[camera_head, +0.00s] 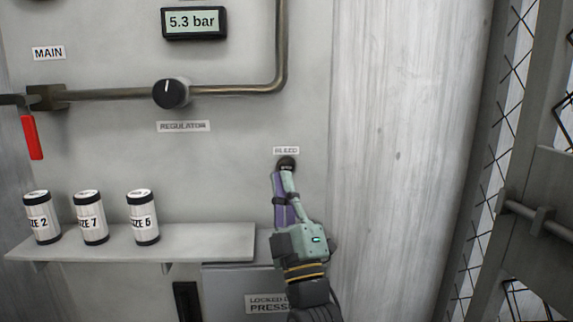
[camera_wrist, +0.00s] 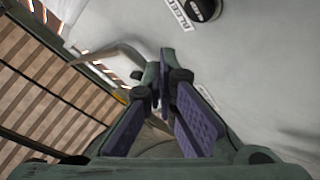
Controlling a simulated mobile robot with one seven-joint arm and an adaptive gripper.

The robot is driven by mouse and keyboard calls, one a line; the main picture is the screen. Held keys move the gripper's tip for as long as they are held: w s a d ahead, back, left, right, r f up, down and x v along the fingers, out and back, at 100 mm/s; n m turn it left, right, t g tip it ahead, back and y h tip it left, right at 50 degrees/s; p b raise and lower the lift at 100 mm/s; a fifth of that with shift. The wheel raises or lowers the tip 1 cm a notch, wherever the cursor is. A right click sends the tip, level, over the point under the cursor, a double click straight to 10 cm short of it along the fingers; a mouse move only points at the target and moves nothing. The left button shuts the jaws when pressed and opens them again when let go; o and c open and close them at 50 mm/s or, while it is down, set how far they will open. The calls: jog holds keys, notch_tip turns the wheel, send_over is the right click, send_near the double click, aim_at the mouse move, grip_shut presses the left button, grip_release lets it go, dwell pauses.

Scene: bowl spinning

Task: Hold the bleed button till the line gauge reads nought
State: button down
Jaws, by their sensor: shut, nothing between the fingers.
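The line gauge (camera_head: 194,22) on the wall reads 5.3 bar. The bleed button (camera_head: 286,162) is a dark round button under a small BLEED label (camera_head: 286,151). My gripper (camera_head: 284,177) is shut and empty, pointing up the wall, and its tips overlap the button's lower edge in the head view. In the wrist view the fingertips (camera_wrist: 164,78) come together at the middle. There the dark button (camera_wrist: 204,8) shows at the top edge, partly cut off, with a visible gap from the tips. I see no contact.
A regulator knob (camera_head: 171,93) sits on the pipe (camera_head: 113,95), left of the button. A red MAIN valve handle (camera_head: 33,137) hangs at far left. A mesh-and-frame structure (camera_head: 520,180) stands right.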

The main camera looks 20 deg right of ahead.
jog(key=shift+w+d+b, duration=0.15)
jog(key=shift+w+d, duration=0.05)
jog(key=shift+w, duration=0.5)
jog(key=shift+w+d+b, duration=0.1)
jog(key=shift+w+d, duration=0.1)
jog(key=shift+w, duration=0.5)
jog(key=shift+w+d+b, duration=0.15)
jog(key=shift+w+d, duration=0.05)
jog(key=shift+w, duration=0.5)
jog(key=shift+w+d+b, duration=0.15)
jog(key=shift+w+b, duration=0.25)
jog(key=shift+w+d+b, duration=0.1)
jog(key=shift+w+b, duration=0.2)
jog(key=shift+w, duration=0.15)
dwell(2.3)
dwell(0.6)
jog(key=shift+s+a+b, duration=0.25)
jog(key=shift+s+b, duration=0.1)
jog(key=shift+s, duration=0.5)
jog(key=shift+s+a+b, duration=0.25)
jog(key=shift+s, duration=0.55)
jog(key=shift+s+a+b, duration=0.2)
jog(key=shift+s, duration=0.6)
jog(key=shift+s+a+b, duration=0.25)
jog(key=shift+s, duration=0.55)
